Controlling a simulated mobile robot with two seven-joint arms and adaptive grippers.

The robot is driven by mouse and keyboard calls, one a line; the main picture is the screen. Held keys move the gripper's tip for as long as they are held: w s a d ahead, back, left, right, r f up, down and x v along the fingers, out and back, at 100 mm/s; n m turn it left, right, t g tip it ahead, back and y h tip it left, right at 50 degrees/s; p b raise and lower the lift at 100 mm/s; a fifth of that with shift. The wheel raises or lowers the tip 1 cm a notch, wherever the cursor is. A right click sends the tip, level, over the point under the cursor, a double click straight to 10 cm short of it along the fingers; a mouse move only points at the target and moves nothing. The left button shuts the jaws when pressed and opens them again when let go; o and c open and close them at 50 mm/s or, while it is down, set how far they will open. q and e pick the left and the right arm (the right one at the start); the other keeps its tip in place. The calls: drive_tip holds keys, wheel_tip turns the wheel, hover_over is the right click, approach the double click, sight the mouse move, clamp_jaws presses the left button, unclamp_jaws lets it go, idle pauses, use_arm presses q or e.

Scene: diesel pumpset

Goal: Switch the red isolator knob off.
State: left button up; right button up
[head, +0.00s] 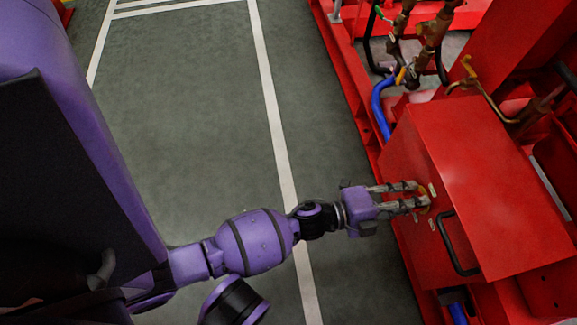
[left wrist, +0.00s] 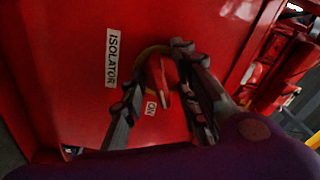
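The red isolator knob (left wrist: 158,78) sits on a yellowish round plate (left wrist: 150,54) on the red cabinet face, beside a white "ISOLATOR" label (left wrist: 111,58) and a small "ON" label (left wrist: 150,108). My left gripper (left wrist: 155,75) has its fingers spread, one on each side of the knob. The right finger is close to the knob; I cannot tell whether it touches. In the head view my left gripper (head: 424,194) reaches the left face of the red cabinet (head: 480,180), and its fingers hide most of the knob. My right gripper is not in view.
A black handle (head: 455,245) stands out from the cabinet just beside the gripper. Pipes (head: 425,45) and a blue hose (head: 379,105) lie behind the cabinet. The grey floor (head: 200,130) with white lines is clear to the left.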

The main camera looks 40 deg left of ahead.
use_arm(q)
drive_tip(key=shift+c, duration=0.5)
clamp_jaws()
